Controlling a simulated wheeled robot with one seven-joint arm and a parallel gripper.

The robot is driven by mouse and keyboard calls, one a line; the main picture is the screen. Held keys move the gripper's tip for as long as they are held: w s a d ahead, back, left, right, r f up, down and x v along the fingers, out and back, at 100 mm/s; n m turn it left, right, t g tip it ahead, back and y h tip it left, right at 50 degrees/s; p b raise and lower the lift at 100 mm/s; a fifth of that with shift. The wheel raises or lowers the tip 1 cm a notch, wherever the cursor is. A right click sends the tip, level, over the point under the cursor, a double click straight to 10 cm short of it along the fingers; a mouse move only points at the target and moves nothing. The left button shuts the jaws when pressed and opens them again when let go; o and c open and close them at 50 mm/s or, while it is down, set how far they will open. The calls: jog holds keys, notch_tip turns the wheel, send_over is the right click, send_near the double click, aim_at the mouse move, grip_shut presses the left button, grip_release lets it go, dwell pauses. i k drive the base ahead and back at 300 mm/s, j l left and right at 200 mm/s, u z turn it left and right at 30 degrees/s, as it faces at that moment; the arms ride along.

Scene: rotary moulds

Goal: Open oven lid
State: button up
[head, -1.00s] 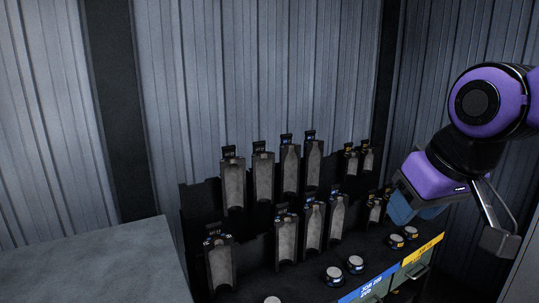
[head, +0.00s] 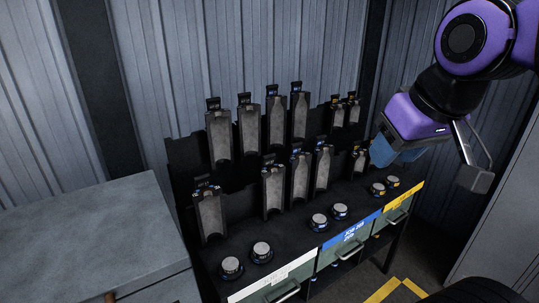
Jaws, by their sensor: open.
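No oven or oven lid can be told for certain in the head view. A grey box-like unit with a flat top (head: 95,225) stands at the lower left, with a brownish bit at its front edge; I cannot tell whether it is the oven. My gripper (head: 400,150), at the end of the purple arm at the upper right, is open and appears empty. It hangs in front of the right end of the mould rack, well away from the grey unit. Its fingertips are hard to make out.
A black stepped rack (head: 185,160) holds several upright grey moulds, with round pieces on its lower shelf. Drawers with white, blue (head: 350,235) and yellow labels are below. Corrugated walls stand behind. A grey panel (head: 505,220) is at the right, with yellow floor marking (head: 400,290) near it.

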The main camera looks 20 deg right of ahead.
aim_at(107, 241)
jog(key=u, duration=1.5)
